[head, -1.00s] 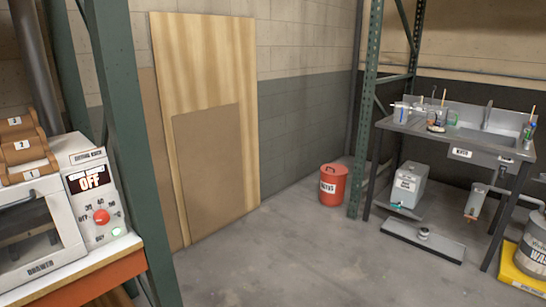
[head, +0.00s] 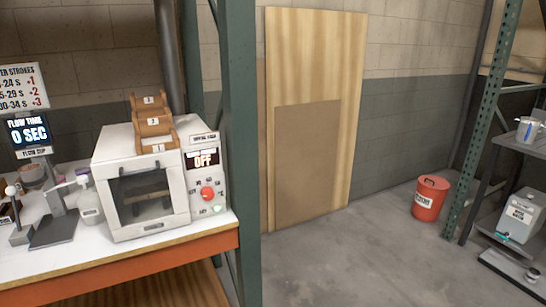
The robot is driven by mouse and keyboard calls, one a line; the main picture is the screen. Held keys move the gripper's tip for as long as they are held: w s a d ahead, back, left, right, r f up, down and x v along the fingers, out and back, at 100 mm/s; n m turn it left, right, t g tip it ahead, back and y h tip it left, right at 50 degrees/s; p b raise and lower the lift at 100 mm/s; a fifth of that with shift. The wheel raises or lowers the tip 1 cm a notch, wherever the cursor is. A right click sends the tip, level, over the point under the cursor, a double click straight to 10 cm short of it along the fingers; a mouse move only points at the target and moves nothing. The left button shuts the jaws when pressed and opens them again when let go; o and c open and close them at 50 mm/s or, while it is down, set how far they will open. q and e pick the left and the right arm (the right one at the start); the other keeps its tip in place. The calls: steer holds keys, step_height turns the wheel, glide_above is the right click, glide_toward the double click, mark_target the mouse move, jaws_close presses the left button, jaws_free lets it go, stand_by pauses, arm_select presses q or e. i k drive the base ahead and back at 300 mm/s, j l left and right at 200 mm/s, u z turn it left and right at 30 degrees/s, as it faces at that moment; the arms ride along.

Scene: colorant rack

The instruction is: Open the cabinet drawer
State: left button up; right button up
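A white cabinet-like machine (head: 105,170) stands on the bench at the left, with a dark window in its front and a light strip along the bottom of that front. The front looks closed. Its right side panel has a red knob (head: 207,194) and a small display (head: 203,160) reading OFF. Wooden numbered holders (head: 152,122) sit on top. I cannot tell for sure which part is the cabinet drawer. Neither of my grippers is in view.
The white bench top (head: 200,232) has an orange front edge. A green post (head: 240,150) rises at the bench's right end. Wooden boards (head: 335,90) lean on the wall. A red bin (head: 430,198) stands on open grey floor.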

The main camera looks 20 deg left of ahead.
mark_target(154, 216)
steer(key=u, duration=1.45)
